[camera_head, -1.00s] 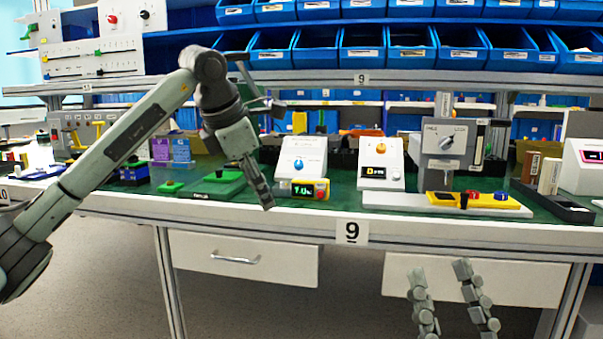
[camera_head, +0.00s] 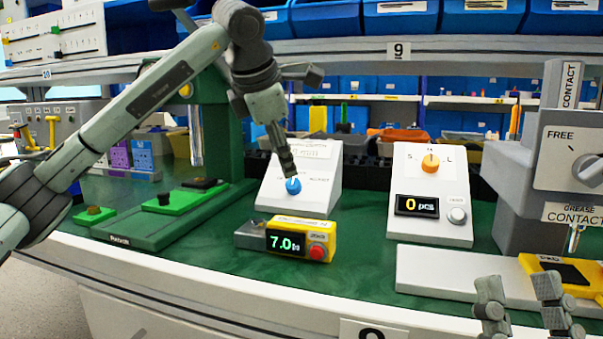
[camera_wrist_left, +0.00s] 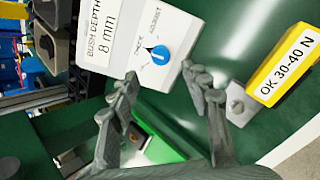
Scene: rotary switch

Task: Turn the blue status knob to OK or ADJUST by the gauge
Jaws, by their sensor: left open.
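The blue knob (camera_head: 293,186) sits on the sloped face of a white box (camera_head: 327,180). The yellow gauge (camera_head: 318,229) stands in front of the box and reads 7.0, unit unclear. My left gripper (camera_head: 287,163) is open, just above the knob; in the left wrist view its fingertips (camera_wrist_left: 160,72) are apart, near the knob. My right gripper (camera_head: 519,283) is open and empty at lower right.
A green fixture (camera_head: 150,220) lies to the left. A white counter box (camera_head: 430,190) with an orange knob stands to the right, and a grey FREE/CONTACT unit (camera_head: 520,200) beyond it. The wrist view shows "BUSH DEPTH 8 mm" and "OK 30-40 N" labels.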

